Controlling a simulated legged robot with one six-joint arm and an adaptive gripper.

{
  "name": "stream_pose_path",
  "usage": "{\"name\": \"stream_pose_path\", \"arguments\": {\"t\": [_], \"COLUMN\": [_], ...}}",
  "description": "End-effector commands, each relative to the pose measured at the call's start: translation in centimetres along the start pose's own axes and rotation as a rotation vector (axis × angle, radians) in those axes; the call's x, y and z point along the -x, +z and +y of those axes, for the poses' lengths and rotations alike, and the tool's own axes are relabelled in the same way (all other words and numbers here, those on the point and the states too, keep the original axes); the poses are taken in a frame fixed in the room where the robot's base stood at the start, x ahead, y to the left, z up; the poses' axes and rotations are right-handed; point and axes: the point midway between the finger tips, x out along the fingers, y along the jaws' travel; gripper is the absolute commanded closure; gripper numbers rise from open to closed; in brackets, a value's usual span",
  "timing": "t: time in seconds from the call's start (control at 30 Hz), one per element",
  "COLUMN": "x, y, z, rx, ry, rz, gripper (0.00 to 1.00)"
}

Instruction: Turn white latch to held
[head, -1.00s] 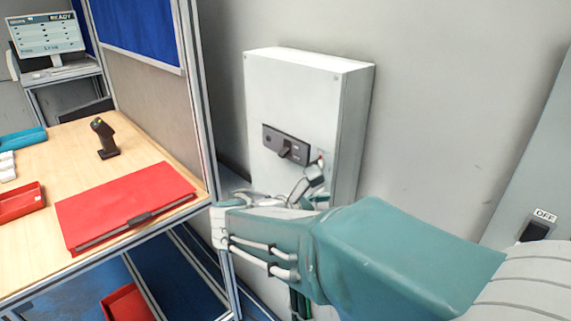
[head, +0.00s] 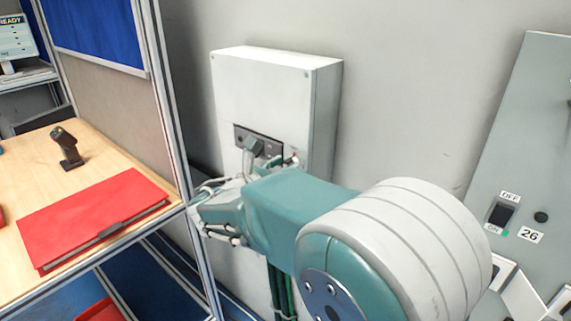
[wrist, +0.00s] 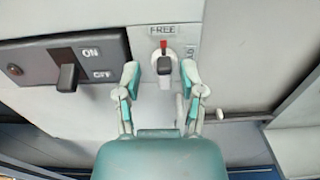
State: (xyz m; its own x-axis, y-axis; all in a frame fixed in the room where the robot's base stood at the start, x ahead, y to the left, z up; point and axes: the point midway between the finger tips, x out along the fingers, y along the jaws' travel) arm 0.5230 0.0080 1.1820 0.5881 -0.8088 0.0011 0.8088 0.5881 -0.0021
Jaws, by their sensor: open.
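The white latch (wrist: 165,81) is on the front of the white wall box (head: 262,92), below a FREE label (wrist: 164,30). In the wrist view it has a red tip at the top, toward FREE, and a dark middle. A second label to its right is turned sideways and only partly readable. My gripper (wrist: 160,70) is open, with one finger on each side of the latch and a visible gap to it on both sides. In the head view my gripper is at the lower front of the box and hides the latch.
A black ON/OFF switch (wrist: 68,77) on a dark plate is just left of my gripper. A table with a red binder (head: 95,215) and a scanner (head: 66,148) stands at left, its metal post close to my arm. A grey panel (head: 530,150) is at right.

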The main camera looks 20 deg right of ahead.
Motion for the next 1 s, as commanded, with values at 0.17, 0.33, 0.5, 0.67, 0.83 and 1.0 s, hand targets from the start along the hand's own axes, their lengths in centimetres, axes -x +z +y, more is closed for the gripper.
{"name": "stream_pose_path", "arguments": {"t": [0.17, 0.33, 0.5, 0.67, 0.83, 1.0], "x": [-0.88, -0.92, -0.74, -0.72, -0.70, -0.68], "y": [0.06, 0.05, 0.04, 0.02, 0.01, 0.01], "z": [-0.13, -0.17, -0.06, -0.04, -0.01, -0.01], "rx": [-0.002, -0.002, -0.001, -0.001, -0.021, -0.087], "ry": [-0.001, 0.000, -0.001, -0.001, 0.001, 0.002], "rz": [0.000, 0.001, 0.000, 0.000, 0.000, 0.000], "gripper": [0.49, 0.49, 1.00, 1.00, 1.00, 1.00]}}
